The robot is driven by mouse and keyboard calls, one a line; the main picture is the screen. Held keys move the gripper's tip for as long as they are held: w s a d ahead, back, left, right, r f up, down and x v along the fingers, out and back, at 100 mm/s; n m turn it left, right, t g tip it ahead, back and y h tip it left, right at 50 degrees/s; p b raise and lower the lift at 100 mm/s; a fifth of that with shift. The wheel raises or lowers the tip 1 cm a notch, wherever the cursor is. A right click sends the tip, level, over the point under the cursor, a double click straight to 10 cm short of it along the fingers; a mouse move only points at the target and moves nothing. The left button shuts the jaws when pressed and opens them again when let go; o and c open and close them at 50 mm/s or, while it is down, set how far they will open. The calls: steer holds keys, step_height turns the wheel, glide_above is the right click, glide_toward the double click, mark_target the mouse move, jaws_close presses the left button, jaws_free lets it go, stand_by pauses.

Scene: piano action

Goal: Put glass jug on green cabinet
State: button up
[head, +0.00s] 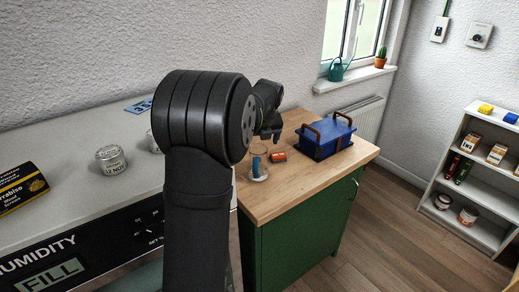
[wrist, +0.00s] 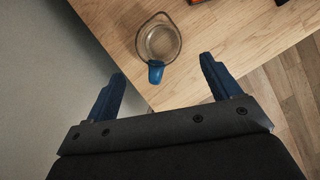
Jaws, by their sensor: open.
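The glass jug (head: 264,152) is clear with a blue handle and stands upright on the wooden top of the green cabinet (head: 300,232), near its left edge. In the wrist view the jug (wrist: 160,38) is seen from above, with its handle towards me. My gripper (wrist: 162,78) is open and empty, its two blue fingers spread apart. The jug lies ahead of the fingertips, not between them. In the head view my gripper (head: 268,133) is above the cabinet top near the jug, partly hidden by my arm.
An orange can (head: 278,156) lies close to the jug. A blue toolbox (head: 326,138) with brown handles stands behind it. A grey counter (head: 75,215) with jars adjoins on the left. The front right of the cabinet top is clear.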

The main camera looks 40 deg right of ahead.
mark_target(259, 146)
steer(key=v, duration=0.5)
steer(key=shift+d+f, duration=0.1)
steer(key=shift+f, duration=0.05)
steer(key=x, duration=1.2)
steer(key=shift+f, duration=0.2)
step_height(259, 146, up, 3)
steer(key=shift+f, duration=0.15)
steer(key=shift+r, duration=0.5)
